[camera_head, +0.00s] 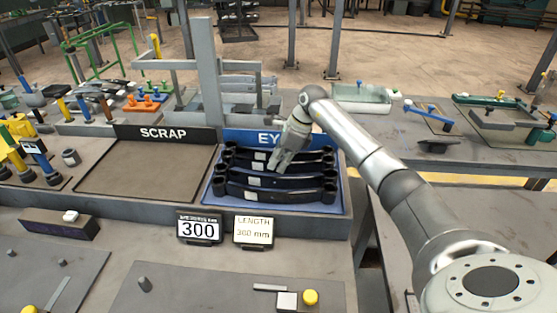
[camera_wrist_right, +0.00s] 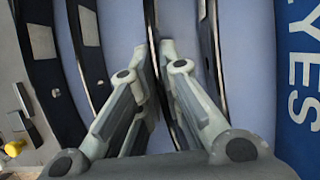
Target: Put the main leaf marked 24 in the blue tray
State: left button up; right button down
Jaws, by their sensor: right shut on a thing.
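The blue tray (camera_head: 345,200), under a blue sign reading "EY", holds several black curved leaves with eyed ends and white labels. The label numbers are too small to read. My right gripper (camera_head: 279,167) reaches down into the tray and is shut on the second leaf from the back (camera_head: 308,165). In the right wrist view, the fingers (camera_wrist_right: 163,50) close on this narrow dark leaf (camera_wrist_right: 151,18). Another leaf (camera_wrist_right: 208,35) lies beside it towards the sign, and two more lie on the other side. My left gripper is out of view.
An empty dark tray marked SCRAP (camera_head: 140,175) is left of the blue tray. Signs reading 300 (camera_head: 199,228) and LENGTH 300 mm (camera_head: 253,231) stand in front. A grey upright post (camera_head: 207,80) rises behind the trays.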

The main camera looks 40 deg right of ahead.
jog(key=c, duration=2)
grip_release()
jog(key=shift+f, duration=0.1)
jog(key=shift+c, duration=0.2)
jog(key=o, duration=0.4)
jog(key=shift+d+r, duration=0.1)
jog(key=shift+r, duration=0.3)
jog(key=b+v, duration=0.2)
jog(key=v, duration=0.9)
jog(key=shift+s+r, duration=0.25)
